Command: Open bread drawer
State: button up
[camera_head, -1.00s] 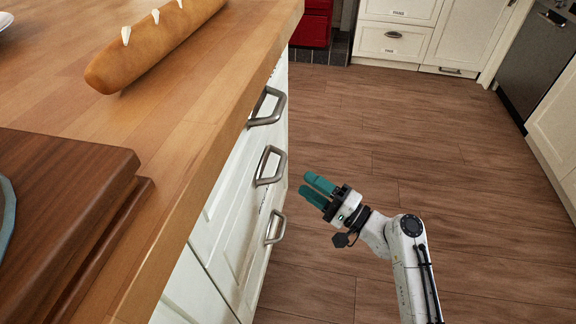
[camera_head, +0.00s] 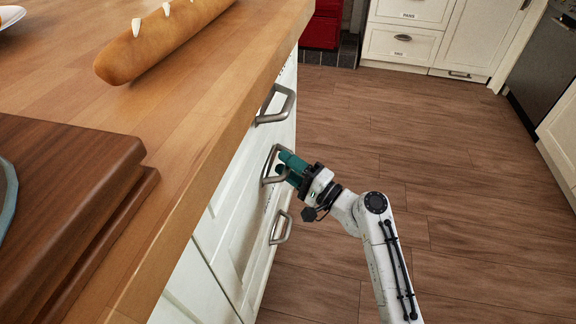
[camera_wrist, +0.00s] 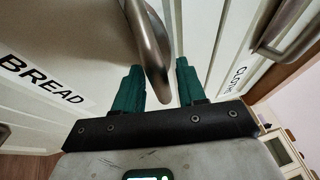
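The white island front has three stacked drawers with grey metal bar handles. In the wrist view, a drawer front (camera_wrist: 75,50) carries the label "BREAD" (camera_wrist: 40,82), and its handle (camera_wrist: 152,50) runs between my two teal fingers. In the head view, my gripper (camera_head: 286,168) is at the middle handle (camera_head: 267,166), its fingers reaching around the bar. The fingers stand apart, with a small gap beside the handle on the right in the wrist view. The drawer looks closed. My gripper partly hides the middle handle in the head view.
The top handle (camera_head: 277,105) and bottom handle (camera_head: 281,227) are close to my gripper. A neighbouring front labelled "CLOTHS" (camera_wrist: 237,80) shows in the wrist view. A loaf (camera_head: 160,42) and wooden board (camera_head: 70,185) lie on the countertop (camera_head: 190,120). The wooden floor (camera_head: 440,170) is clear.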

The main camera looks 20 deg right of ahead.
grip_shut()
jog(key=shift+s+d+f, duration=0.1)
dwell(0.4)
